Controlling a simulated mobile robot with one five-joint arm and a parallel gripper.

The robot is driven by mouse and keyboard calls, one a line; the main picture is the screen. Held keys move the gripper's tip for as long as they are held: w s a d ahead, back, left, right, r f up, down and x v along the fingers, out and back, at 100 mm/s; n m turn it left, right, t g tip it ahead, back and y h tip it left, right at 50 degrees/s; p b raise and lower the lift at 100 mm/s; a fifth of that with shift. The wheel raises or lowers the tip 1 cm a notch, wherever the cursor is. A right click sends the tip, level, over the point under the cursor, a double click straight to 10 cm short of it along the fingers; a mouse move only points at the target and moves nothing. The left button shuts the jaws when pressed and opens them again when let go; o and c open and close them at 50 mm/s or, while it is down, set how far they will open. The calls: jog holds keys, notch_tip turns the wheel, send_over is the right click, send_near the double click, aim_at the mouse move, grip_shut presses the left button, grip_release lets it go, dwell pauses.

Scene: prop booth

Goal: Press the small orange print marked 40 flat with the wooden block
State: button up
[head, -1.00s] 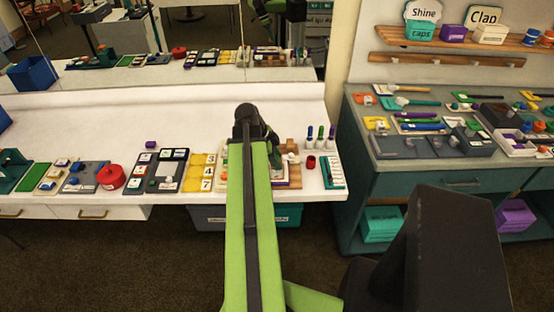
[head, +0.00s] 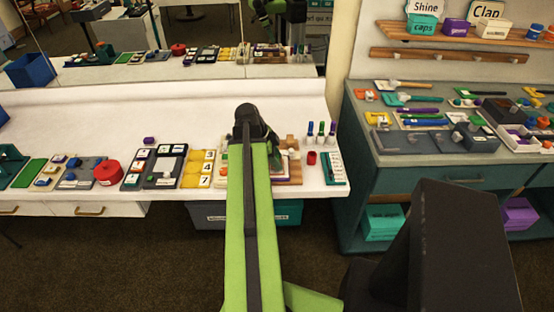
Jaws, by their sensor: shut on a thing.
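My gripper (head: 277,155) is at the right part of the white counter, low over a cluttered board, and mostly hidden behind my green arm. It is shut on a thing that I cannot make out. A brown wooden piece (head: 290,142) shows just right of it; I cannot tell whether this is the wooden block or whether it touches the jaws. The small orange print marked 40 cannot be made out; my arm covers much of that spot.
Right of my arm are a red cup (head: 311,157), several small bottles (head: 321,132) and a teal-edged card (head: 334,168). Yellow number tiles (head: 198,168) and a red round tin (head: 108,173) lie left. The white counter (head: 190,110) is bare behind. A teal cabinet (head: 450,178) stands right.

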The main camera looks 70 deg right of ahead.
jog(key=shift+f+b, duration=0.55)
dwell(1.3)
jog(key=r+p, duration=0.6)
jog(key=shift+s+a+r, duration=0.1)
jog(key=shift+s+a, duration=0.05)
jog(key=shift+a, duration=0.15)
dwell(0.6)
